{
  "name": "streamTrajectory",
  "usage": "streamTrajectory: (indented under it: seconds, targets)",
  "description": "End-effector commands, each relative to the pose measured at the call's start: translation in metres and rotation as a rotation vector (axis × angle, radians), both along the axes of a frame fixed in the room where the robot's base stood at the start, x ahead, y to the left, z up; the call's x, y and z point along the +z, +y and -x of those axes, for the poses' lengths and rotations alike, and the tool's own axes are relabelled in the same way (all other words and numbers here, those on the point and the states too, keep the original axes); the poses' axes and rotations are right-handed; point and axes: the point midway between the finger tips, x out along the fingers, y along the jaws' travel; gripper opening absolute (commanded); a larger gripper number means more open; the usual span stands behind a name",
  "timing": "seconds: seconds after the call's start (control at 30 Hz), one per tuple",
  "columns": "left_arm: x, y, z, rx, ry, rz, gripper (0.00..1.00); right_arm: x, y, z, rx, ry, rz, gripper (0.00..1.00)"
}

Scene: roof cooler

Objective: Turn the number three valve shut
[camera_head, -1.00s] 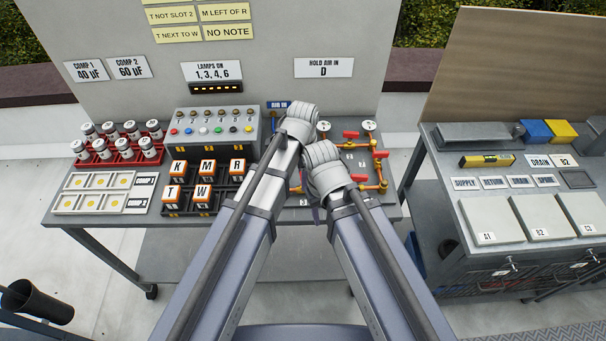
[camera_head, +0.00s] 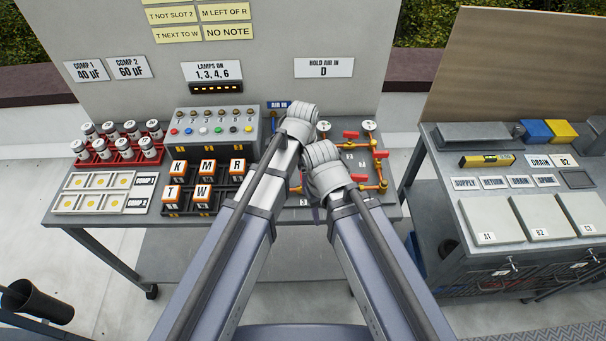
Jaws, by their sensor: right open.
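The pipe panel (camera_head: 340,208) lies at the right of the middle bench, with brass pipes, two round gauges and several red valve handles. One red handle (camera_head: 351,135) is at the back, one (camera_head: 380,153) at the right, and one (camera_head: 358,177) in front of it. A bit of red also shows left of my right wrist. The small number labels are too small to read surely, so I cannot tell which valve is number three. My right gripper (camera_head: 325,168) is over the panel, open, its fingers mostly hidden by its wrist. My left gripper (camera_head: 299,122) is farther back, its fingers hidden.
My two arms cover the panel's left part. A switch box (camera_head: 215,128) with lamps, lettered blocks (camera_head: 203,186) and a red rack (camera_head: 118,150) of canisters stand to the left. An upright grey board (camera_head: 215,50) closes the back. A second bench (camera_head: 540,205) stands right, across a gap.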

Motion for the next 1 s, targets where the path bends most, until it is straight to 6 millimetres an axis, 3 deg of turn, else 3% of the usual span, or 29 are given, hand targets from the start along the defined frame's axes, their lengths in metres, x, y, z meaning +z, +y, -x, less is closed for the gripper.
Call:
streamTrajectory:
  seconds: [0.27,0.7,1.0]
  targets:
    - [0.017,0.0,0.0,0.0,0.0,0.0,0.95,0.017,0.0,0.0,0.0,0.0,0.0,0.5]
    - [0.073,0.0,0.0,0.0,0.0,0.0,0.95,0.073,0.0,0.0,0.002,0.0,0.0,0.5]
    - [0.078,0.0,0.0,0.0,0.0,0.0,0.95,0.078,0.0,0.0,0.002,0.0,0.0,0.5]
